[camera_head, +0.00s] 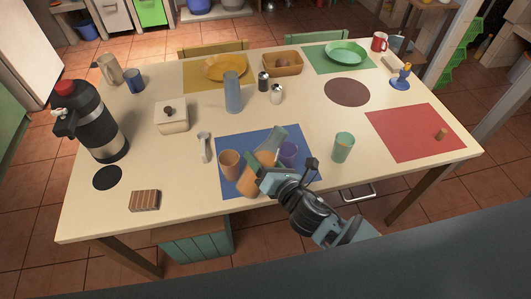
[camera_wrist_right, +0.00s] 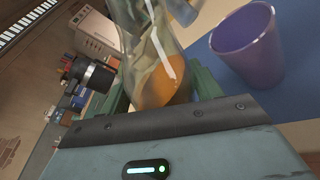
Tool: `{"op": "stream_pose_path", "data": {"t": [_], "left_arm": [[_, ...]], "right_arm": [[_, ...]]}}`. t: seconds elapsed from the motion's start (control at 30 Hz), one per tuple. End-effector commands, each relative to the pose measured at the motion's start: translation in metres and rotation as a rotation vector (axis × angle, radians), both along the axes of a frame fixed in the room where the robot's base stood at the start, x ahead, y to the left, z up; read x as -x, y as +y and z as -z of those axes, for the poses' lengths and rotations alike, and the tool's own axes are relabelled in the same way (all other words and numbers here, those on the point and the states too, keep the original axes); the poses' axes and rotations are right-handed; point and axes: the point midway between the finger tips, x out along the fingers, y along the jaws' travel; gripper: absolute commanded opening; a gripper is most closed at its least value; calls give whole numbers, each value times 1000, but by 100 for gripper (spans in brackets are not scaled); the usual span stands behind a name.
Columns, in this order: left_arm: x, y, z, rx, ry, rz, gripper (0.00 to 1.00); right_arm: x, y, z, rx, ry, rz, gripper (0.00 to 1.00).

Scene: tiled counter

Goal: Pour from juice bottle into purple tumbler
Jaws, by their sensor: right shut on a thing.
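The juice bottle (camera_head: 276,136) is clear glass with orange juice in it. It is tilted above the blue placemat (camera_head: 226,143), beside the purple tumbler (camera_head: 288,149). My right gripper (camera_head: 268,175) is shut on the bottle. In the right wrist view the bottle (camera_wrist_right: 150,42) sits between the green fingers (camera_wrist_right: 160,95), with orange juice showing low in the glass. The purple tumbler (camera_wrist_right: 252,48) stands upright to the right of the bottle there, and its visible inside looks empty. The bottle's mouth is not clear in either view. My left gripper is not in view.
A green tumbler (camera_head: 342,147) stands to the right. The red placemat (camera_head: 405,135) is mostly clear.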

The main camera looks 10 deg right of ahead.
Motion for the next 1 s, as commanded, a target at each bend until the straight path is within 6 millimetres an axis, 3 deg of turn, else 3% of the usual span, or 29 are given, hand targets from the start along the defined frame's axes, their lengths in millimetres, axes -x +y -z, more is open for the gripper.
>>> {"op": "stream_pose_path", "data": {"t": [0.57, 0.8, 1.0], "left_arm": [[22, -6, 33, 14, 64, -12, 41], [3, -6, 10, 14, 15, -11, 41], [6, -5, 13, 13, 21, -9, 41]], "right_arm": [[12, 20, 24, -374, 218, -2, 18], [11, 23, 12, -481, 273, -5, 18], [13, 23, 17, -480, 279, -3, 18]]}}
